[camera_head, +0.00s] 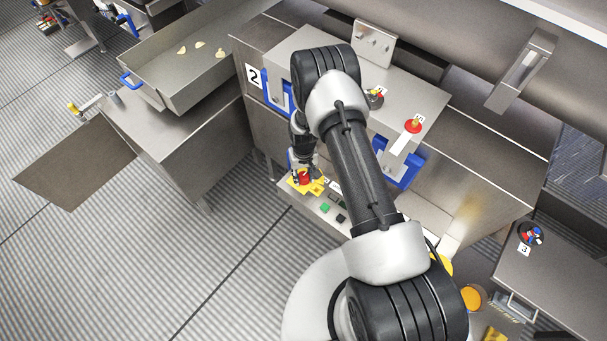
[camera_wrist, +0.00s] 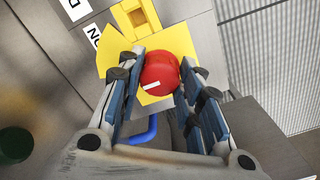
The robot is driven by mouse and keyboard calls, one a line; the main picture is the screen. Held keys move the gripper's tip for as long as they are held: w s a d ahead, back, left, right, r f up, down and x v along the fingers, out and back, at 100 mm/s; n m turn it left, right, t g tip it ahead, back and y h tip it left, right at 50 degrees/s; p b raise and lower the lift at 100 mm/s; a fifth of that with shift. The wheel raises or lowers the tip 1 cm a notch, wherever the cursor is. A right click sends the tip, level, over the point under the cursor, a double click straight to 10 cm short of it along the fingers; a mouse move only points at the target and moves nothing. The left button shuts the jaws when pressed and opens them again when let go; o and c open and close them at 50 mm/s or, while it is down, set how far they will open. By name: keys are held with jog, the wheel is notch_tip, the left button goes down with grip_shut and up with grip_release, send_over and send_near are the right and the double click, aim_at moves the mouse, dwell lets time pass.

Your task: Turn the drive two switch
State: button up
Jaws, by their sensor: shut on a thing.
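A red round switch knob (camera_head: 305,177) sits on a yellow plate (camera_head: 317,187) at the left end of a control panel on the front of the steel machine. In the wrist view the red knob (camera_wrist: 160,72) has a short white mark at its lower left, on the yellow plate (camera_wrist: 112,58). My gripper (camera_head: 302,163) reaches it from above; in the wrist view both fingers (camera_wrist: 158,82) are closed against opposite sides of the knob. White labels beside the plate show only partial letters, so I cannot read the drive's name.
Green (camera_head: 325,208) and black (camera_head: 341,218) buttons sit right of the switch on the panel. A blue handle (camera_head: 267,88) with a "2" label is above. Open striped floor lies left.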

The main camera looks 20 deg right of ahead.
grip_shut()
jog(key=m+b, duration=0.2)
jog(key=m, duration=0.2)
jog(key=shift+m, duration=0.4)
jog(key=m+b, duration=0.1)
jog(key=m, duration=0.2)
jog(key=shift+m, duration=0.3)
jog(key=shift+m+b, duration=0.7)
jog(key=shift+m, duration=1.1)
jog(key=o, duration=0.9)
grip_release()
jog(key=shift+o, duration=0.2)
